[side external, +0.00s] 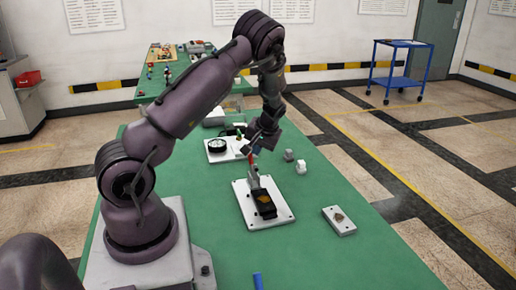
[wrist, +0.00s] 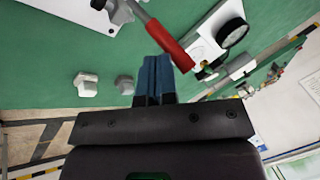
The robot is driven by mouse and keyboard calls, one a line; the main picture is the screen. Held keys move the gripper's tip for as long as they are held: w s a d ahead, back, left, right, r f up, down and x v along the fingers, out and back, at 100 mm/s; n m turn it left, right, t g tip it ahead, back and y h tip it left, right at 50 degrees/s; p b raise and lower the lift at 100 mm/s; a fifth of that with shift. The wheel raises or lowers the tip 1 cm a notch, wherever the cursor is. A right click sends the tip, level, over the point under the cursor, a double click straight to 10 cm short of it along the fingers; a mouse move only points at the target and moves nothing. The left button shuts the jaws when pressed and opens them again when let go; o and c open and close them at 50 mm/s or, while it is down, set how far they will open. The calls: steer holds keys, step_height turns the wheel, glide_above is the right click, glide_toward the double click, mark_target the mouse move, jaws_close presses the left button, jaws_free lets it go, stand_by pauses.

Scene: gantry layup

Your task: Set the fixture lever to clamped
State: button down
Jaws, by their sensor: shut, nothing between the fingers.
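The fixture is a white plate (side external: 280,217) on the green table, carrying a black block with a yellow mark (side external: 265,204). Its lever has a grey shaft and a red handle (side external: 251,159), which points up in the side external view. In the wrist view the red handle (wrist: 170,46) slants down to the right, just beyond my fingertips. My gripper (side external: 258,146) is at the upper end of the handle. Its blue fingers (wrist: 154,68) are together with nothing between them. I cannot tell whether they touch the handle.
Two pale hex pieces (side external: 288,155) (side external: 301,167) lie right of the lever. A white plate with a round dial (side external: 217,145) is behind it, left. The front table surface is mostly clear.

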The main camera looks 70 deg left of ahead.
steer(key=shift+a+h, duration=0.35)
steer(key=shift+h, duration=0.05)
steer(key=shift+a+f+h, duration=1.05)
steer(key=shift+a+h, duration=0.2)
steer(key=shift+h, duration=0.1)
steer(key=shift+a+f+h, duration=1)
steer(key=shift+a+h, duration=0.2)
steer(key=shift+h, duration=0.15)
steer(key=shift+d, duration=0.15)
steer(key=shift+d+r, duration=0.15)
steer(key=shift+d, duration=0.5)
